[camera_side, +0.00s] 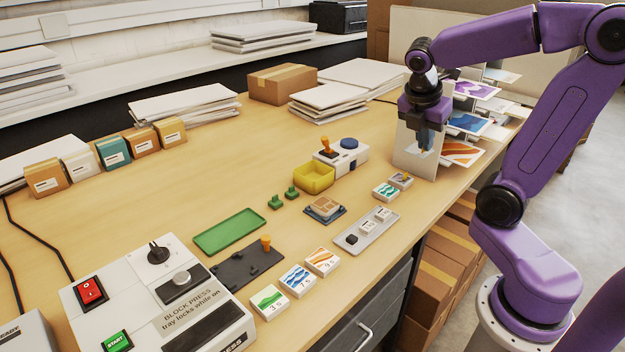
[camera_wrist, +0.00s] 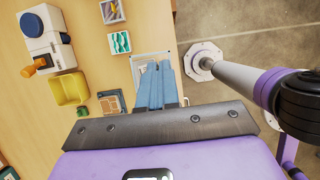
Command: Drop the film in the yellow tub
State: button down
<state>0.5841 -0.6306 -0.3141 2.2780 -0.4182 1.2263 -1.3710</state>
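My gripper (camera_side: 424,148) is raised above the right side of the bench. Its blue fingers are close together in the wrist view (camera_wrist: 158,66).
A white device with a blue knob (camera_side: 352,158) stands behind the tub. Small picture blocks (camera_side: 385,191), a grey tray (camera_side: 346,248) and a mat with a wooden block (camera_side: 325,207) lie nearby. A rack of prints (camera_side: 468,122) is close at the right.

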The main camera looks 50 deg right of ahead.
jog(key=w+a, duration=0.1)
jog(key=w, duration=1.5)
jog(key=shift+w+a+f, duration=0.15)
jog(key=shift+w+f, duration=3.15)
jog(key=shift+f, duration=0.25)
jog(key=shift+w+a+f, duration=0.15)
jog(key=shift+w+f, duration=3.1)
jog(key=shift+f, duration=0.3)
jog(key=c, duration=1.8)
grip_release()
jog(key=o, duration=0.5)
jog(key=shift+r, duration=0.15)
jog(key=v, duration=1.7)
jog(key=shift+a, duration=0.15)
